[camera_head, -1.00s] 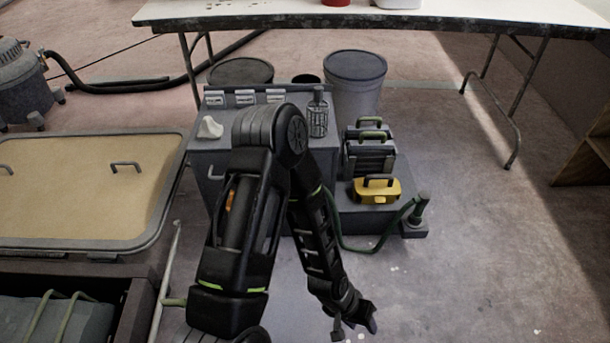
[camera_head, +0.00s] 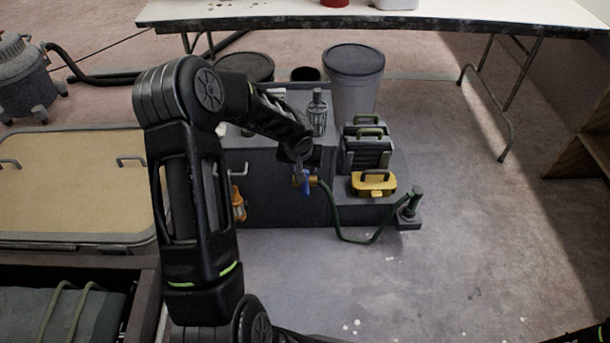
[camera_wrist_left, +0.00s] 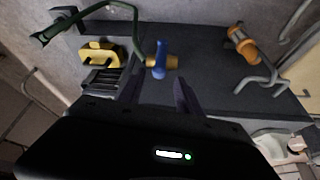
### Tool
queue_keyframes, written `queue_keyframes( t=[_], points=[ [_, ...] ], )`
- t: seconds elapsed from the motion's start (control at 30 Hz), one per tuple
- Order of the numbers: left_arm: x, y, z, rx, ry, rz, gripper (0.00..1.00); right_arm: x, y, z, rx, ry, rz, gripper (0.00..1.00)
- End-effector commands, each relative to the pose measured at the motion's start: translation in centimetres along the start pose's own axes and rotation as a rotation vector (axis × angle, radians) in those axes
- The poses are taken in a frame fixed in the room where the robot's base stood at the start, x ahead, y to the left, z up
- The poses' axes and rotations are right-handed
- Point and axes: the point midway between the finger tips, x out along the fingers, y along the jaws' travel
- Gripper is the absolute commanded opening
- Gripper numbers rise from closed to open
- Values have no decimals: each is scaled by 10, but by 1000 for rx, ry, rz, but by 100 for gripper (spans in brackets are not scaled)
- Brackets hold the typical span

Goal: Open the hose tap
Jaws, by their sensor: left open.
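The hose tap (camera_head: 314,181) is on the front of the dark grey cabinet (camera_head: 275,190). It has a brass body and a blue lever (camera_head: 305,183); in the left wrist view the lever (camera_wrist_left: 160,58) stands lengthwise, across the brass body (camera_wrist_left: 172,62). A green hose (camera_head: 338,228) runs from the tap. My left gripper (camera_wrist_left: 160,92) is open, its two fingers apart and pointing at the tap, with the lever beyond the tips. In the head view my left arm hides part of the cabinet and most of that gripper. My right gripper is not in view.
A yellow box (camera_head: 373,184) and dark handled cases (camera_head: 368,150) stand right of the tap. The hose ends at a small post (camera_head: 412,203). An orange-bodied object (camera_head: 238,203) hangs on the cabinet left of the tap. The floor at right is clear.

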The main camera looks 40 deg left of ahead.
Motion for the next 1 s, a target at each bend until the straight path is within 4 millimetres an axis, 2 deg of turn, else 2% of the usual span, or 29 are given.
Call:
queue_keyframes(
  t=[0.17,0.4,0.53,0.9,1.0],
  points=[
    [18,0,2,1,-2,1,41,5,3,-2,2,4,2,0],
    [56,0,2,1,-3,1,41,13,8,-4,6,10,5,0],
    [71,1,2,0,-2,2,41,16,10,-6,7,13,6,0],
    [77,1,1,0,-1,2,41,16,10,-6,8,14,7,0],
    [77,1,1,0,-1,2,34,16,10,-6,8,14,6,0]
  ],
)
